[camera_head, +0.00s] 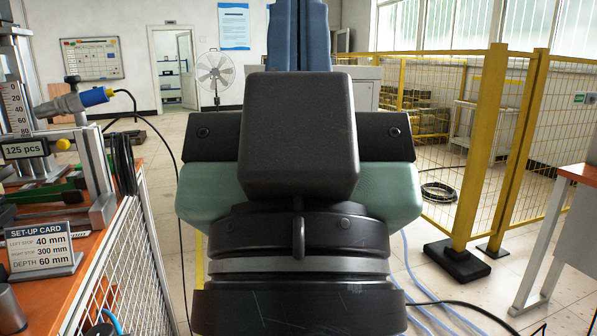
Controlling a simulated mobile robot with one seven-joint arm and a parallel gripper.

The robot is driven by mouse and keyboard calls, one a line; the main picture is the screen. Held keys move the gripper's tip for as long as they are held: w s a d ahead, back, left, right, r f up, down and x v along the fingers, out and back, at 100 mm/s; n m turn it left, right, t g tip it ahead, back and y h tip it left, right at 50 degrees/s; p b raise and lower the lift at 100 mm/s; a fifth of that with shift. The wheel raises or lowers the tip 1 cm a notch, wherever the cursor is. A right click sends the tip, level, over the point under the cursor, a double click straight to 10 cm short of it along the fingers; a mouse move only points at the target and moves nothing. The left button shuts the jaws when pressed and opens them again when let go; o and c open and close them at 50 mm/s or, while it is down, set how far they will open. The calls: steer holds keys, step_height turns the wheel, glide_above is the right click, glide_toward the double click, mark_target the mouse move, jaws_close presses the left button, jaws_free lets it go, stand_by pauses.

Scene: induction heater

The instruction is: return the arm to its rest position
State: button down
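My gripper (299,22) fills the middle of the head view, seen from behind its wrist, pointing away from the camera and upward in the picture. Its black housing and green side parts hide much of the aisle. Two blue fingers stand side by side above the housing with only a thin seam between them, so it looks shut. The gripper appears clear of the bench and fence.
An orange-topped bench (95,245) stands at left with a set-up card (40,248) and a measuring fixture (20,110). A yellow mesh fence (490,150) and another table (580,172) are at right. Cables lie on the floor. A fan (215,72) stands behind on open floor.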

step_height(320, 180, up, 32)
steer(key=p, duration=2.9)
steer(key=shift+p, duration=0.35)
